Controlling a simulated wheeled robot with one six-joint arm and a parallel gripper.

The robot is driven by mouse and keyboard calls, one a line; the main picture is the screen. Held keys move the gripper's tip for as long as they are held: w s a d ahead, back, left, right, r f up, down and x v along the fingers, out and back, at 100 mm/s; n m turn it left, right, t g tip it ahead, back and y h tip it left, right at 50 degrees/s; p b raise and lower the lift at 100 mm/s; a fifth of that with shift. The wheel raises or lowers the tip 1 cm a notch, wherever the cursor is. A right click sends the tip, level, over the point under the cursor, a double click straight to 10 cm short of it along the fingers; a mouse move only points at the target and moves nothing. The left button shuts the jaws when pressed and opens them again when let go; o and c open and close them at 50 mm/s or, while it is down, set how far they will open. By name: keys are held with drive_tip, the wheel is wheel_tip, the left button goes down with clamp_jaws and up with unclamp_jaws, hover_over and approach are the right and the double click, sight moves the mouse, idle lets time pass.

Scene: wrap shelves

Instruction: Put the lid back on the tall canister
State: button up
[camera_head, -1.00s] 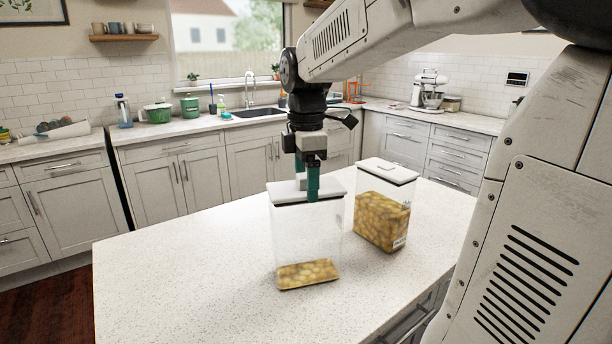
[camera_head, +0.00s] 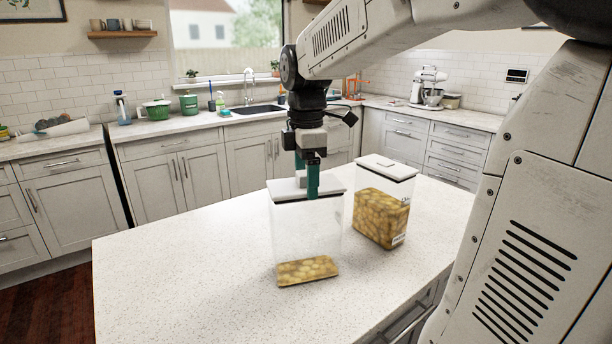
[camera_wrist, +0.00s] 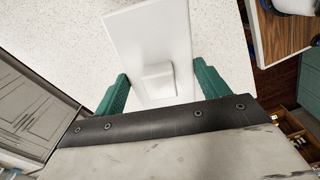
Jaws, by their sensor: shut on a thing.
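The tall canister (camera_head: 303,238) is clear, with a shallow layer of yellowish contents at its bottom. It stands upright on the counter. Its white lid (camera_head: 288,192) lies across the canister's top and looks about level; I cannot tell whether it is fully seated. My gripper (camera_head: 306,184), with green fingers, points straight down and is shut on the lid. In the wrist view the white lid (camera_wrist: 140,35) and its raised block (camera_wrist: 158,82) lie between the two fingers. The canister's walls are hidden there beneath the lid.
A second clear canister (camera_head: 380,216), fuller and with a white lid (camera_head: 387,167), stands close on the right. The speckled counter (camera_head: 180,270) is clear to the left and in front. A sink, green pots and a mixer (camera_head: 430,88) are on the back counters.

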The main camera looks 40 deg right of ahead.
drive_tip(key=shift+f, duration=0.65)
idle(0.8)
drive_tip(key=o, duration=1.1)
drive_tip(key=shift+r, duration=3.5)
drive_tip(key=s+a+f+m, duration=0.3)
drive_tip(key=s+f+m, duration=0.1)
drive_tip(key=s, duration=0.2)
drive_tip(key=s+a+f+m+t, duration=0.1)
drive_tip(key=s+a+f+m, duration=0.2)
drive_tip(key=s, duration=0.4)
drive_tip(key=s+a+f+m, duration=0.3)
drive_tip(key=s+f+m, duration=0.1)
drive_tip(key=s+m, duration=0.2)
drive_tip(key=shift+s+a+f+m, duration=0.25)
drive_tip(key=shift+s+f+m, duration=0.1)
drive_tip(key=shift+f+m, duration=0.05)
